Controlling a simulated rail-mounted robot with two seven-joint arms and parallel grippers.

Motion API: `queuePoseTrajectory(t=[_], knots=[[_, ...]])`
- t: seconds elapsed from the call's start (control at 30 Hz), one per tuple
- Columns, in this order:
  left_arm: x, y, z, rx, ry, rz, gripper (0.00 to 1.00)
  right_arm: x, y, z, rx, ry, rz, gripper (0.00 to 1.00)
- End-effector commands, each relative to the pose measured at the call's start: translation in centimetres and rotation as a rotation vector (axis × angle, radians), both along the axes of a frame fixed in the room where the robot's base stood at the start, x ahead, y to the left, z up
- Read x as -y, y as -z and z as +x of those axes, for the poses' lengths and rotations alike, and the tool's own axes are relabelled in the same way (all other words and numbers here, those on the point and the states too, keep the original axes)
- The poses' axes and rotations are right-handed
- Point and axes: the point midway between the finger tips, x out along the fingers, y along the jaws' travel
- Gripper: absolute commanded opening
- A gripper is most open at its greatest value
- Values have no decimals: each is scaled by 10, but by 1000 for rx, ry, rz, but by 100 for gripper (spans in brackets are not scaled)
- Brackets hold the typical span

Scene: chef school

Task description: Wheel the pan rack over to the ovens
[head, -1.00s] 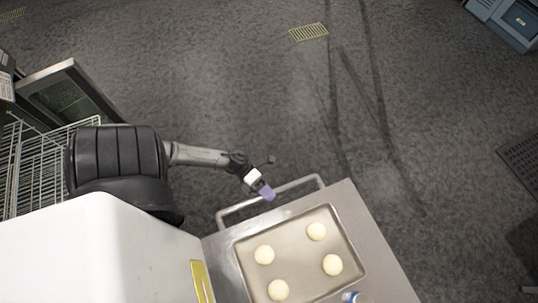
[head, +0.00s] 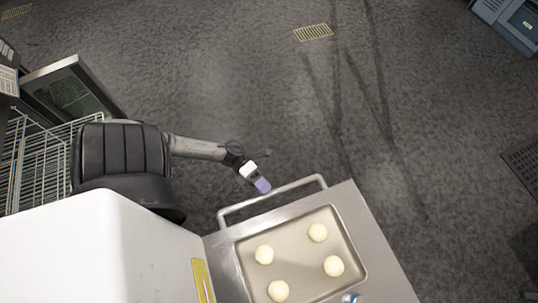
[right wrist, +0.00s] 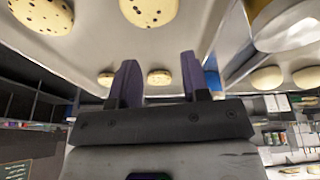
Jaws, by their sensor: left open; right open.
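The pan rack (head: 369,225) stands at the bottom of the head view, with a flat metal top and a bar handle (head: 290,187) on its far left side. A tray (head: 345,279) with several pale dough balls (head: 318,232) lies on top. My left gripper (head: 262,186) is open, just beside the handle, with its purple fingertips close to the bar; contact cannot be told. My right gripper (right wrist: 158,80) is open in the right wrist view, its two purple fingers apart in front of pale trays bearing speckled, cookie-like rounds (right wrist: 149,10). Nothing is visibly held between them.
An open, door-like panel (head: 69,92) and a wire rack (head: 38,158) stand at the left. A blue unit (head: 510,22) is at the far right corner, and a dark mat (head: 524,166) lies at the right edge. The grey floor beyond the rack is open.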

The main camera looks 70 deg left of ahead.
Motion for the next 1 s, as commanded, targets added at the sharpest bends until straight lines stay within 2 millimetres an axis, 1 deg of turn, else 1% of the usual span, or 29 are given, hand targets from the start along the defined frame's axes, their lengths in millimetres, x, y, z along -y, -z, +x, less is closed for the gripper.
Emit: queuePoseTrajectory(t=[0.03,0.2,0.4,0.5,0.7,1.0], knots=[[-10,1,-6,-4,0,3,48,0,3,0,0,1,1,43],[-41,-6,-20,-3,-1,3,48,-2,8,0,0,4,5,43],[-71,-13,-34,-2,1,2,48,-3,11,0,1,5,9,43],[-81,-15,-39,-2,0,1,48,-3,12,0,1,5,9,43],[-93,-19,-44,0,1,0,48,-3,13,0,1,5,9,43],[-95,-19,-45,0,0,0,48,-2,13,0,0,4,5,43]])
